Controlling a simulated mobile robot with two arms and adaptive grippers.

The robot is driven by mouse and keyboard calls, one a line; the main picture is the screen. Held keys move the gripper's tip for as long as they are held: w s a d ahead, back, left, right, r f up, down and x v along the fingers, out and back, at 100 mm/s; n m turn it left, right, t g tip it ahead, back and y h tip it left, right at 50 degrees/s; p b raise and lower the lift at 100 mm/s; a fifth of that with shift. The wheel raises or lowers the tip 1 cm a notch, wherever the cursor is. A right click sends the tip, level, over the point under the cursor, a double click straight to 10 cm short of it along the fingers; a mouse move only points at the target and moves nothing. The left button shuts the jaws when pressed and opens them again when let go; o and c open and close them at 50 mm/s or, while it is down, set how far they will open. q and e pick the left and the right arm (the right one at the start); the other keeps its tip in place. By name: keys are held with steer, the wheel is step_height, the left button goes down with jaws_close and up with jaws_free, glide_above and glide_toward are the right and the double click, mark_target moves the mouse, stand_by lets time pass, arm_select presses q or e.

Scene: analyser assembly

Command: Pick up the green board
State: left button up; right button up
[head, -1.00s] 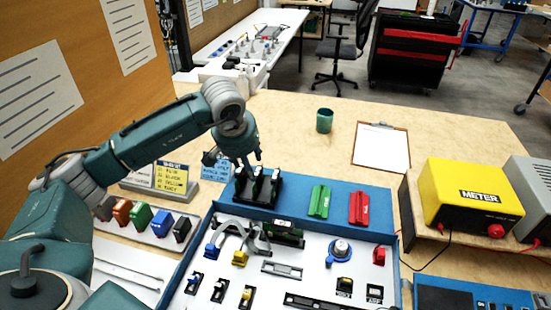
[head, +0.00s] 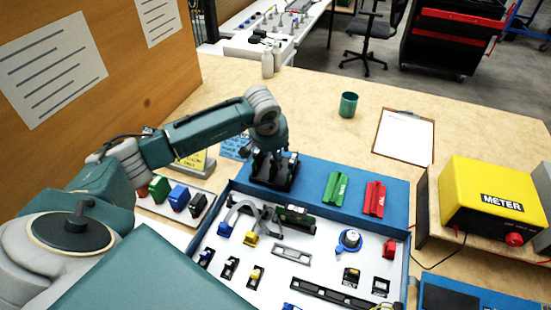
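A dark green circuit board (head: 297,216) lies in the white, blue-edged tray (head: 222,262), near its back edge, beside a grey curved cable. A brighter green slotted piece (head: 337,187) lies on the blue strip behind the tray, left of a red one (head: 375,198). My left gripper (head: 273,151) points down at the black stand (head: 286,185) on the left of the blue strip, left of and behind both green pieces. Its fingertips are dark and merge with the stand's upright parts, so their opening and any contact are unclear. My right gripper is out of view.
A yellow meter (head: 487,190) stands at the right. A green mug (head: 348,104) and a clipboard (head: 404,135) are behind the tray. Coloured blocks (head: 178,197) stand at the left under my arm. The table between mug and blue strip is clear.

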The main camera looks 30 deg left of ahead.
arm_select(q)
steer(key=shift+w+f, duration=0.35)
steer(key=shift+f, duration=0.3)
jaws_close()
steer(key=shift+r, duration=0.1)
step_height(320, 180, up, 20)
steer(key=b, duration=0.3)
